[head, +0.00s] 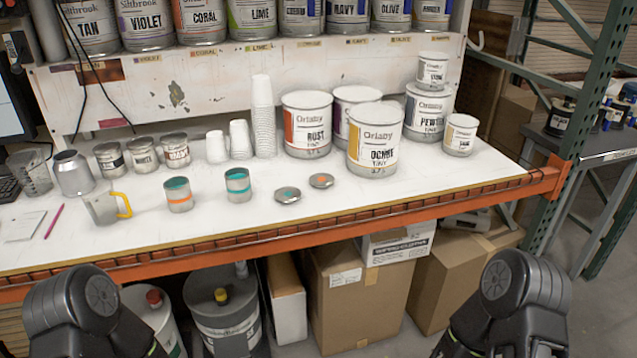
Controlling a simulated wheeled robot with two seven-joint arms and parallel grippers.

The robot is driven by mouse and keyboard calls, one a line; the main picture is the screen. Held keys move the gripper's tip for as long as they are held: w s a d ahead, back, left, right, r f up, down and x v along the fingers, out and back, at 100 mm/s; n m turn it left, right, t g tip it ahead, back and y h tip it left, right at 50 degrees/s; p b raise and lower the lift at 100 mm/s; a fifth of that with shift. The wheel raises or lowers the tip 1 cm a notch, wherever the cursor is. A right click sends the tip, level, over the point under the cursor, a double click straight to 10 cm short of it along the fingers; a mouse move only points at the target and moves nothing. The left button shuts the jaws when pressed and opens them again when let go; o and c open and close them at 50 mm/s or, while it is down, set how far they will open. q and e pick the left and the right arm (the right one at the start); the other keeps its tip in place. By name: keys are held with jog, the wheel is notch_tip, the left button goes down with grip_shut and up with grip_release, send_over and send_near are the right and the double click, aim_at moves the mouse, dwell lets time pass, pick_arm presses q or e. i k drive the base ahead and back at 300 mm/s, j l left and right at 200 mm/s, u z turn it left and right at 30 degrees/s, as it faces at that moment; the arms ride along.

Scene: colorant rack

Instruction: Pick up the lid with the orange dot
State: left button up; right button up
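The lid with the orange dot (321,181) lies flat on the white workbench, near its front edge. It is a small round grey metal lid. A second lid, with a teal dot (288,195), lies just to its left and nearer the edge, apart from it. To the left stand two open small tins, one with an orange band (178,195) and one with a teal band (238,186). Only black links of my two arms show at the bottom left and bottom right, below the bench. Neither gripper is in view.
Large paint cans, including an ochre one (374,140) and a rust one (306,124), stand behind the lids. Stacked white cups (264,115) stand behind the tins. A yellow-handled mug (104,207) stands left. The orange front rail (300,240) edges the bench, with boxes below.

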aim_at(320, 180)
jog(key=l+u, duration=0.1)
jog(key=u, duration=0.3)
jog(key=l+u, duration=0.1)
jog(key=u, duration=0.35)
jog(key=l+u, duration=0.15)
jog(key=u, duration=0.25)
jog(key=l+u, duration=0.1)
jog(key=u, duration=0.35)
jog(key=k+l+u, duration=0.15)
jog(key=l+u, duration=0.15)
jog(key=l, duration=0.25)
jog(key=k+l+u, duration=0.3)
jog(key=l, duration=0.2)
jog(key=k+l+u, duration=0.3)
jog(key=l, duration=0.15)
jog(key=k+l+u, duration=0.3)
jog(key=l, duration=0.15)
jog(key=k+l, duration=0.65)
jog(key=l, duration=0.1)
